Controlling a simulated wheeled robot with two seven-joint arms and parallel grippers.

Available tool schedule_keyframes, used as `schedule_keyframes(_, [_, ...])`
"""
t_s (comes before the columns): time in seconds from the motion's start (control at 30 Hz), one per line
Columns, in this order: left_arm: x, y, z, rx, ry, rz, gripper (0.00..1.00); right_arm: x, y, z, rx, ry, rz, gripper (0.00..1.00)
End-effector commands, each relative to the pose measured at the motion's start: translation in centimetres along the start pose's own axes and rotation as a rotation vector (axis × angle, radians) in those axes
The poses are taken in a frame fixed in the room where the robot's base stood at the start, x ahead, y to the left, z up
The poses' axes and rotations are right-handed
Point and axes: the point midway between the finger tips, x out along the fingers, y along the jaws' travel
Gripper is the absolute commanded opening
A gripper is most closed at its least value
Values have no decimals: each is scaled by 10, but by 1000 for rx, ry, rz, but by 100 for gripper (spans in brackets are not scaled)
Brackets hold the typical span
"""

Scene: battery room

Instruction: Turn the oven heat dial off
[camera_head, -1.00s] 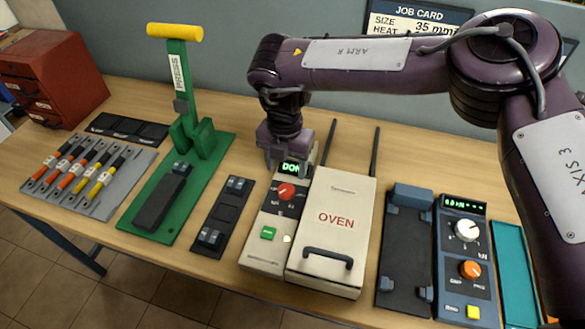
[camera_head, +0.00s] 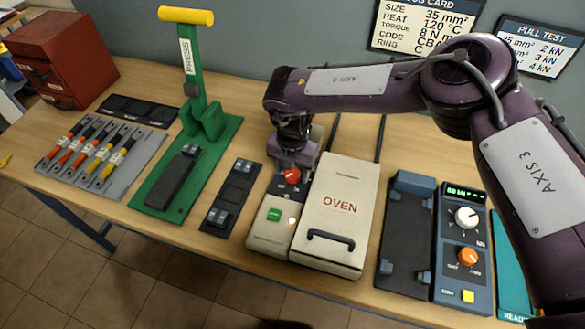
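The cream oven (camera_head: 345,185) stands at the middle of the bench with its lid down and a dark handle at the front. Its control panel is on the left side, with a red heat dial (camera_head: 291,176), a green button (camera_head: 274,215) and a small glowing light (camera_head: 292,221). My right gripper (camera_head: 292,164) points down just behind the dial, at its rear edge. Its fingers are small and partly hidden, so I cannot tell whether they touch the dial or how far apart they are. The gripper hides the oven's display. My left gripper is out of view.
A green press (camera_head: 203,120) and a dark fixture (camera_head: 232,195) stand left of the oven. A blue device with dials (camera_head: 464,240) and a dark cradle (camera_head: 407,235) stand to the right. Two dark rods rise behind the oven. Job cards hang on the wall.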

Motion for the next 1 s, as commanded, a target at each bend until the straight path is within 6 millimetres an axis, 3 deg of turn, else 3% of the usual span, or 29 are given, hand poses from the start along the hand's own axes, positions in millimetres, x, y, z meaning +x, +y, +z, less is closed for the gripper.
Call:
schedule_keyframes(0.03, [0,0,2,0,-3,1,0,0,0,0,0,0,0,46])
schedule_keyframes(0.3, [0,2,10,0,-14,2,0,0,0,0,0,0,0,14])
schedule_keyframes(0.67, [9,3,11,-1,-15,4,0,2,0,0,-73,-1,1,14])
schedule_keyframes(1.0, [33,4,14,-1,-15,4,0,3,0,1,-336,-2,1,14])
